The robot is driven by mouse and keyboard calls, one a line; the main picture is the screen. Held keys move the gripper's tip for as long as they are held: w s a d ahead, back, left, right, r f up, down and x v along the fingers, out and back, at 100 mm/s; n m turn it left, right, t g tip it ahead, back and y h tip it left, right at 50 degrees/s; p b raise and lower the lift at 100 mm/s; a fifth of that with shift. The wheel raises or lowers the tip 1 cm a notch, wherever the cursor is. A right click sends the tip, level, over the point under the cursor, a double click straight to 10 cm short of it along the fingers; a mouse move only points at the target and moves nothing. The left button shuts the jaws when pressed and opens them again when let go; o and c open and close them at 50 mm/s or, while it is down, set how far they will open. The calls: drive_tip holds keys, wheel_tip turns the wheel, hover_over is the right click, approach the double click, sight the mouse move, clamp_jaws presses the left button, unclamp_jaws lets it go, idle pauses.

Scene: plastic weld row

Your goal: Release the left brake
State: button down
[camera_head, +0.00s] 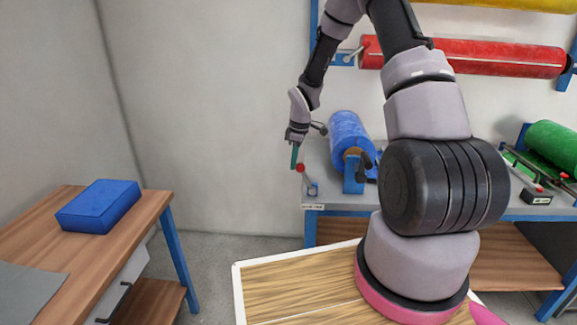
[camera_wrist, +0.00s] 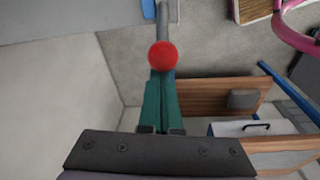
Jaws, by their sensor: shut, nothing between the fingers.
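The left brake lever is a grey rod with a round red knob (camera_head: 300,168), at the left end of the grey bench by the blue roll (camera_head: 349,134). It leans up and to the left from a blue bracket. In the wrist view the red knob (camera_wrist: 163,55) covers the tips of my green fingers, and its rod runs up to the picture's top edge. My gripper (camera_head: 294,164) points down, its fingers together and empty, just left of the knob. I cannot tell whether they touch it.
A green roll (camera_head: 552,142) with another red-knobbed lever (camera_head: 539,188) is at the right of the bench (camera_head: 334,197). A red roll (camera_head: 465,57) hangs above. A wooden table (camera_head: 33,236) at left carries a blue box (camera_head: 99,206). Free floor lies between table and bench.

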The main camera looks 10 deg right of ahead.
drive_tip(key=shift+s+d+r+y, duration=0.2)
drive_tip(key=shift+d+r+y, duration=0.1)
drive_tip(key=shift+d, duration=0.3)
drive_tip(key=shift+s+d+r, duration=0.15)
drive_tip(key=shift+d+r, duration=0.1)
drive_tip(key=shift+d, duration=0.35)
drive_tip(key=shift+s+d+r, duration=0.15)
drive_tip(key=shift+s+d, duration=0.05)
drive_tip(key=shift+d, duration=0.4)
drive_tip(key=shift+s+d+r, duration=0.15)
drive_tip(key=shift+s+d, duration=0.05)
drive_tip(key=shift+d, duration=0.35)
drive_tip(key=shift+s+d, duration=0.1)
drive_tip(key=shift+d, duration=0.25)
drive_tip(key=shift+d, duration=0.25)
drive_tip(key=a, duration=0.1)
drive_tip(key=w+a, duration=0.1)
drive_tip(key=w+a+r, duration=0.1)
drive_tip(key=a, duration=0.1)
drive_tip(key=shift+a, duration=0.1)
drive_tip(key=s+d+r, duration=0.2)
drive_tip(key=d+r, duration=0.2)
drive_tip(key=r, duration=0.4)
drive_tip(key=shift+d+r, duration=0.2)
drive_tip(key=shift+r, duration=0.05)
